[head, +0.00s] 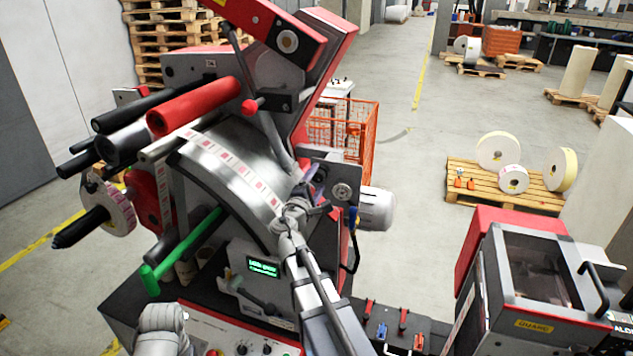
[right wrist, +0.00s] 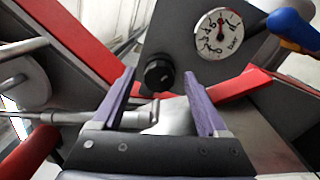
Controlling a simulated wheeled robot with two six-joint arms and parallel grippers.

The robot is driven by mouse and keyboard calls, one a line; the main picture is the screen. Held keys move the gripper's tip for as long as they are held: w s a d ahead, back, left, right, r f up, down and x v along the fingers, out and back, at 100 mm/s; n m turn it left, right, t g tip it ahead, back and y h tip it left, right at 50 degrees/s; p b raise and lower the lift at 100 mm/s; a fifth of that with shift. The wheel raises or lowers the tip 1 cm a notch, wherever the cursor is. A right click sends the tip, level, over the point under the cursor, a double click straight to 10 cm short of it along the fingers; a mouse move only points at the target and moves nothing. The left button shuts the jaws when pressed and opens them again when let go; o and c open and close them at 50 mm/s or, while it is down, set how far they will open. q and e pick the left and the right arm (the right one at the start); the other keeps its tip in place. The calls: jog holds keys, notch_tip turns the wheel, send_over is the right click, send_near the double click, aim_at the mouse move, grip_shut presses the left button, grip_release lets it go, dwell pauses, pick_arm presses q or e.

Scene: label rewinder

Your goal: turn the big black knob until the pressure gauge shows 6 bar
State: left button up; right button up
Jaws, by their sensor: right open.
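The big black knob (right wrist: 158,75) sits on a dark grey plate in the right wrist view. The round white pressure gauge (right wrist: 219,33) is to its upper right, its red needle pointing roughly up; the digits are too small to read surely. My right gripper (head: 317,188) is open, its purple fingers pointing toward the plate. In the right wrist view the knob appears between the fingertips, seemingly beyond them; contact is not visible. In the head view I cannot make out the knob behind the gripper.
A blue-and-yellow handle (right wrist: 292,30) is close to the gauge at the right. A red bar (right wrist: 243,87) runs near the right finger. The rewinder's metal drum (head: 232,170) and green-handled bar (head: 185,245) stand left of my right arm.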

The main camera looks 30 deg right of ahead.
jog(key=v, duration=0.7)
jog(key=shift+s+a, duration=0.25)
jog(key=shift+a, duration=0.05)
jog(key=shift+f, duration=0.1)
jog(key=s+a+f+m+g+y, duration=0.2)
jog(key=s+f+m+g+y, duration=0.15)
jog(key=f, duration=0.35)
jog(key=s+a+f+m+g+y, duration=0.1)
jog(key=s+f+m+g+y, duration=0.1)
jog(key=s+f+m+g, duration=0.45)
jog(key=s+a+f+m+g+y, duration=0.1)
jog(key=s+a+f+y, duration=0.1)
jog(key=a+f+y, duration=0.4)
jog(key=s+a+f+y, duration=0.2)
jog(key=a+f, duration=0.1)
jog(key=a, duration=0.6)
jog(key=s+a+f+n+b, duration=0.1)
jog(key=s+a+f+b, duration=0.2)
jog(key=a+f+b, duration=0.3)
jog(key=s+a+f+n+g+b, duration=0.1)
jog(key=a+f+b, duration=0.4)
jog(key=f+b, duration=0.6)
jog(key=s+n+h, duration=0.1)
jog(key=s, duration=0.1)
jog(key=shift+s+a+f+n+b, duration=0.2)
jog(key=shift+s+a+n+b, duration=0.1)
jog(key=shift+s+a, duration=0.1)
